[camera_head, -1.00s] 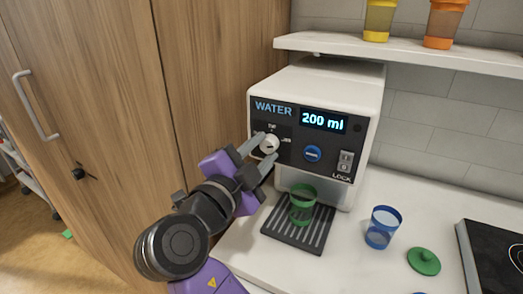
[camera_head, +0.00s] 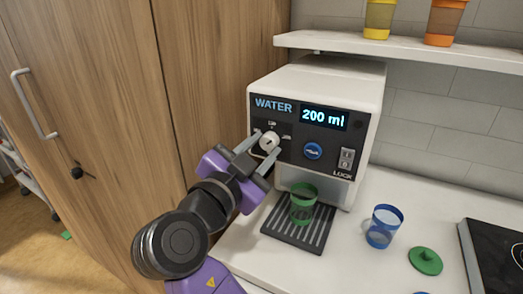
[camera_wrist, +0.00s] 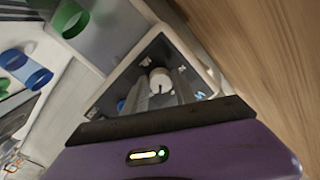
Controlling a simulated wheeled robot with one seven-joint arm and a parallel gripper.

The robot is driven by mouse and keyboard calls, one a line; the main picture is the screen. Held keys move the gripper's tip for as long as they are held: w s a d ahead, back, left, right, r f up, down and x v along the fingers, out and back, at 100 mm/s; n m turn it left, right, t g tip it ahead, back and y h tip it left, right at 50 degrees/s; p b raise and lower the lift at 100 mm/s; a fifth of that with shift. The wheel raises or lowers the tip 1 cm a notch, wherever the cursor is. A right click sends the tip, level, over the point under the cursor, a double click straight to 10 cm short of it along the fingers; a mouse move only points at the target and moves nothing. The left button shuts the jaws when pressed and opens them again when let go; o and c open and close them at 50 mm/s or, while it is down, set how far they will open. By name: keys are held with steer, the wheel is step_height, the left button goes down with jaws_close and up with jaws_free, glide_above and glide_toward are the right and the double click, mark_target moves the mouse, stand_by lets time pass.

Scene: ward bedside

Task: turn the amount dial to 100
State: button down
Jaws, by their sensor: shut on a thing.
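The water dispenser (camera_head: 315,90) stands on the counter, and its display (camera_head: 323,117) reads "200 ml". The white amount dial (camera_head: 269,141) is on the left of its front panel, with small labels around it. My gripper (camera_head: 264,148) is shut on the dial, one finger on each side of it. In the wrist view the dial (camera_wrist: 161,79) shows between the fingertips, with a dark pointer mark. The small labels are too blurred to read.
A green cup (camera_head: 303,203) stands on the drip tray (camera_head: 290,236) below the panel. A blue button (camera_head: 313,151) and a lock switch (camera_head: 346,158) are right of the dial. A blue cup (camera_head: 383,226) and a green lid (camera_head: 425,261) are on the counter. A wooden cabinet (camera_head: 130,120) is close at left.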

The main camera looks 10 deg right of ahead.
steer(key=n+p, duration=0.1)
steer(key=n, duration=0.4)
steer(key=shift+s+n, duration=0.1)
steer(key=shift+n, duration=0.3)
steer(key=n+p, duration=0.2)
steer(key=n, duration=0.1)
steer(key=n+p, duration=0.1)
steer(key=n, duration=0.2)
steer(key=shift+d+r+p, duration=0.1)
steer(key=shift+d+p, duration=0.1)
steer(key=shift+p, duration=0.15)
steer(key=n+p, duration=0.5)
steer(key=n, duration=0.1)
steer(key=shift+s+r+n, duration=0.1)
steer(key=shift+r+n, duration=0.05)
steer(key=shift+n, duration=0.15)
steer(key=shift+n+p, duration=1.15)
steer(key=shift+n, duration=0.05)
steer(key=shift+n+p, duration=0.95)
steer(key=shift+n, duration=0.15)
steer(key=c, duration=1)
jaws_free()
